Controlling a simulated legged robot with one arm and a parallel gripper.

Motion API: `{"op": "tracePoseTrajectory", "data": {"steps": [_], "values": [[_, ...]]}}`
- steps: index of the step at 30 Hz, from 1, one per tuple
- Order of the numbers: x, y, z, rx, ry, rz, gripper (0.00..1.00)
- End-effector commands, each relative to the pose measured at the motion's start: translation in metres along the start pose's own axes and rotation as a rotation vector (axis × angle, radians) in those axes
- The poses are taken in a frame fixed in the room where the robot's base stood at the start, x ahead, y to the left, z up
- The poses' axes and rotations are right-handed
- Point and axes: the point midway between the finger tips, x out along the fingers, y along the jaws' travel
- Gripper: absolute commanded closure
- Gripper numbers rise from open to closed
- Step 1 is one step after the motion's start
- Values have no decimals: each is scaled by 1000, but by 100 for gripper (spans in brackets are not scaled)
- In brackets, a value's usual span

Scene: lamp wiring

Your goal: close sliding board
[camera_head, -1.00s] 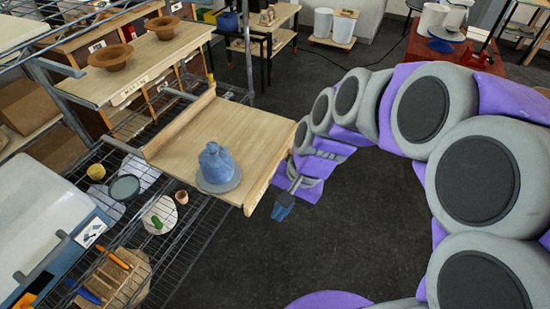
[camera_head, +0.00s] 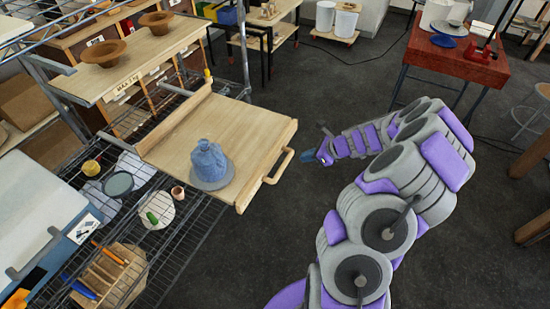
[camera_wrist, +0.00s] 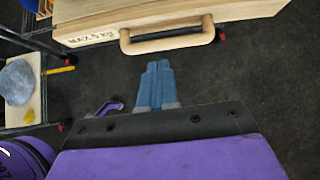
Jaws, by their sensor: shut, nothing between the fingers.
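The sliding board (camera_head: 235,125) is a pale wooden board pulled out from the wire rack in the head view. A wooden handle (camera_head: 279,167) is on its right front edge. In the wrist view the handle (camera_wrist: 168,36) shows on the board's front face (camera_wrist: 110,22), above and apart from my fingers. A blue lumpy clay piece (camera_head: 208,160) stands on a grey disc on the board. My gripper (camera_head: 313,158) is to the right of the board, apart from it. In the wrist view my gripper's blue fingers (camera_wrist: 156,85) are together and empty.
The wire rack (camera_head: 150,235) with tools and small pots lies below and left of the board. A shelf (camera_head: 120,60) with brown bowls is above left. A red table (camera_head: 455,60) stands at the back right. The floor right of the board is open.

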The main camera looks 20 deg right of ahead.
Motion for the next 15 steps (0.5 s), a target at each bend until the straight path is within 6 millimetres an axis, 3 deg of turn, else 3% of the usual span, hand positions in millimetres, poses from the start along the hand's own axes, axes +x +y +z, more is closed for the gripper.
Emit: {"op": "tracePoseTrajectory", "data": {"steps": [7,15], "values": [[17,-4,-6,28,2,-13,100],[68,-8,-10,27,2,-11,100]]}}
